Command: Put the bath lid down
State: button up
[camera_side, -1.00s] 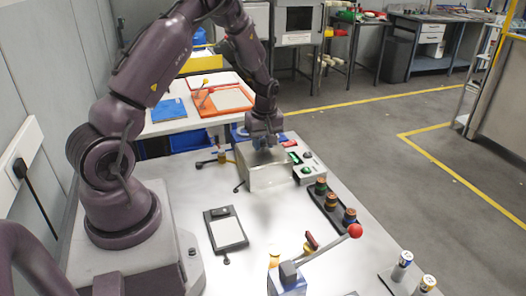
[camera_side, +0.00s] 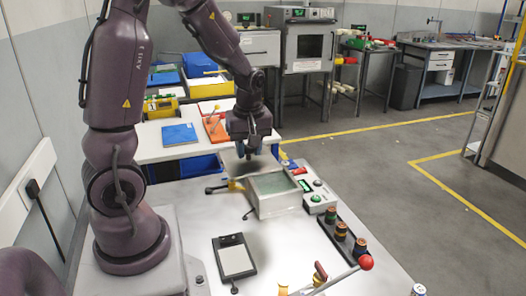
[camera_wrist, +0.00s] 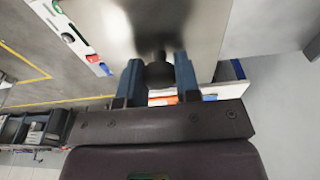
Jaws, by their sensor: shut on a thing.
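The bath (camera_side: 284,207) is a metal box on the bench in the side view. Its top is open and shows a pale green inside. My gripper (camera_side: 249,153) is above the bath's far left edge, apart from it. In the wrist view my gripper (camera_wrist: 158,80) has its blue fingers closed on the dark knob of the bath lid (camera_wrist: 200,22), a shiny metal plate.
A control box with a green display (camera_side: 318,200) stands right of the bath. A rack with several dark spools (camera_side: 342,236) is in front of it. A black clipboard-like pad (camera_side: 235,258) lies at the front left. A yellow-handled tool (camera_side: 236,185) lies just left of the bath.

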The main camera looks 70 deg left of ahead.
aim_at(242, 163)
jog(key=shift+s+d+r, duration=0.55)
jog(key=shift+s+d, duration=0.1)
jog(key=shift+s, duration=0.25)
jog(key=shift+s+d, duration=0.15)
jog(key=shift+d, duration=0.2)
jog(key=w+d+f, duration=0.2)
jog(key=d+f, duration=0.1)
jog(key=f, duration=0.3)
jog(key=w+d+f, duration=0.2)
jog(key=d+f, duration=0.1)
jog(key=f, duration=0.4)
jog(key=w+d+f, duration=0.2)
jog(key=d+f, duration=0.2)
jog(key=f, duration=0.2)
jog(key=shift+w+d+f, duration=0.1)
jog(key=shift+w+f, duration=0.1)
jog(key=shift+f, duration=0.15)
jog(key=o, duration=1)
jog(key=shift+c, duration=0.2)
